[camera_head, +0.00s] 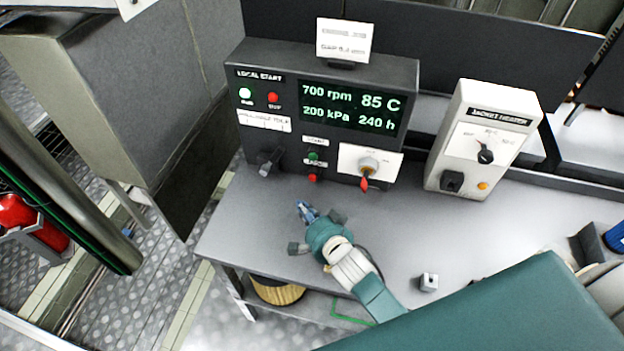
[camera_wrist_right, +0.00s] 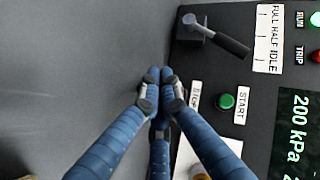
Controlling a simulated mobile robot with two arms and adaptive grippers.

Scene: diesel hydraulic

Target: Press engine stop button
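The grey local start panel (camera_head: 245,105) stands on the bench. On its front, a green button (camera_head: 314,155) labelled START sits above a red button (camera_head: 312,178), presumably the engine stop button. The green button also shows in the right wrist view (camera_wrist_right: 227,100). The red button is not visible there, where my fingers cover the area beside the lower label. My right gripper (camera_head: 306,209) is in front of and below the red button, apart from it in the head view. Its blue fingertips are together and empty in the right wrist view (camera_wrist_right: 160,74). My left gripper is out of view.
A lever (camera_head: 268,162) is left of the buttons, and a red-tipped rotary switch (camera_head: 368,168) is right of them. The display (camera_head: 352,107) reads 700 rpm. A jacket heater box (camera_head: 485,140) stands farther right. A small grey block (camera_head: 428,283) lies on the bench.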

